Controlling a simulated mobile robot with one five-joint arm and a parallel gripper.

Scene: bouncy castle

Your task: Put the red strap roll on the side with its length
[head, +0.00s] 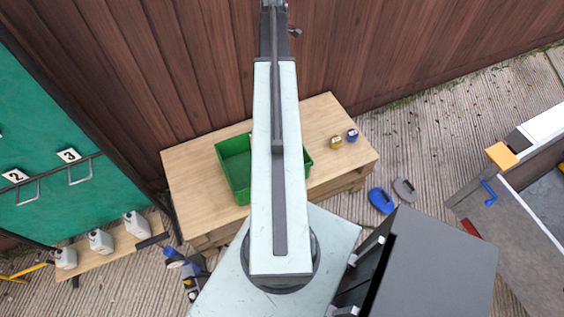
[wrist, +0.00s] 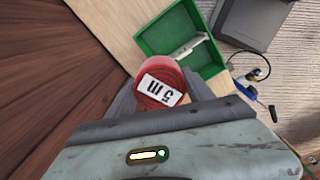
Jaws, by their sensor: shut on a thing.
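The red strap roll (wrist: 170,72) is between the fingers of my gripper (wrist: 161,88) in the wrist view. Its round end faces the camera and bears a white label reading "5 m", which shows upside down. My gripper is shut on the roll, one finger at each side. The far end of the roll is hidden. In the head view my arm reaches up past the top edge, and neither the gripper nor the red roll can be made out there.
A wooden table (head: 190,175) carries a green crate (head: 233,171), a yellow roll (head: 336,142) and a blue roll (head: 352,135). The crate (wrist: 150,38) holds a pale flat item. A green board (head: 40,120) with numbered hooks stands left. A wooden fence (head: 190,60) runs behind.

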